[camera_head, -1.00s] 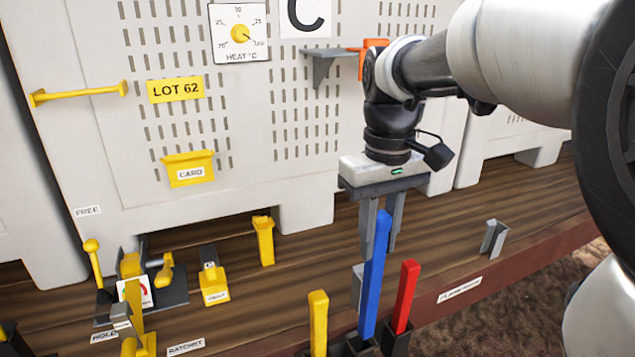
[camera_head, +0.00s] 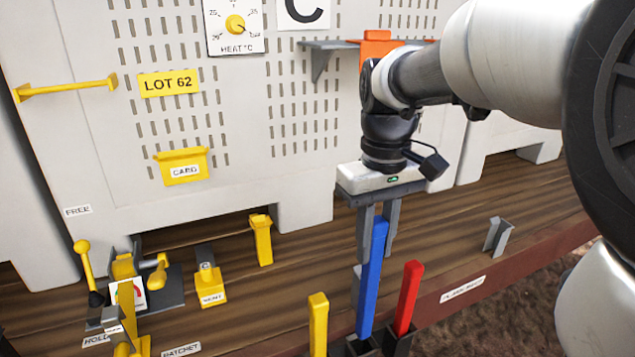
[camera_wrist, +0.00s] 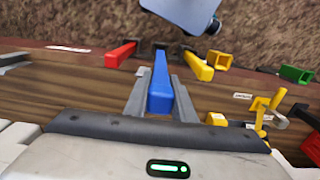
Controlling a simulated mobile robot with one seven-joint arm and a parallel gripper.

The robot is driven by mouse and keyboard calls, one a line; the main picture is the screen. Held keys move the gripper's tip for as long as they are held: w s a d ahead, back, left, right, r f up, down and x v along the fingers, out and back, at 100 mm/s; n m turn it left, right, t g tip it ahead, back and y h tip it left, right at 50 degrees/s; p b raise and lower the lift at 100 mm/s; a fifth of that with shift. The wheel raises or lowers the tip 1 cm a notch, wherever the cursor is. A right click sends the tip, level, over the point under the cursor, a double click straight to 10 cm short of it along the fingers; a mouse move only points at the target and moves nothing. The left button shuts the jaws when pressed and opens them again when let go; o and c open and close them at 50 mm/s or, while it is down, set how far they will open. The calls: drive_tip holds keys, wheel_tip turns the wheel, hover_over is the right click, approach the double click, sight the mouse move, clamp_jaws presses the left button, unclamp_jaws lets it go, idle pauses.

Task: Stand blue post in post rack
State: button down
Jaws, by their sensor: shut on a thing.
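The blue post (camera_head: 371,278) stands nearly upright with its lower end at the dark post rack (camera_head: 358,345) on the front edge of the wooden deck. My gripper (camera_head: 374,245) is above it, shut on its upper part. In the wrist view the blue post (camera_wrist: 161,85) lies between the two grey fingers of my gripper (camera_wrist: 160,92). Whether its foot is seated in a rack socket is hard to tell, as the picture's lower edge cuts the rack off. A red post (camera_head: 407,298) stands to its right and a yellow post (camera_head: 318,322) to its left.
A grey bracket (camera_head: 497,236) stands on the deck to the right. Yellow fittings, including the VENT piece (camera_head: 210,287), stand to the left. A pale slotted wall (camera_head: 300,120) with a grey shelf (camera_head: 325,47) rises behind my gripper.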

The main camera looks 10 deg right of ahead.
sight(368, 297)
drive_tip(key=shift+r+p, duration=0.4)
drive_tip(key=shift+p, duration=0.1)
drive_tip(key=shift+f, duration=0.4)
drive_tip(key=shift+f+b, duration=4.55)
drive_tip(key=shift+f, duration=1.75)
drive_tip(key=c, duration=1.4)
unclamp_jaws()
drive_tip(key=shift+s, duration=0.1)
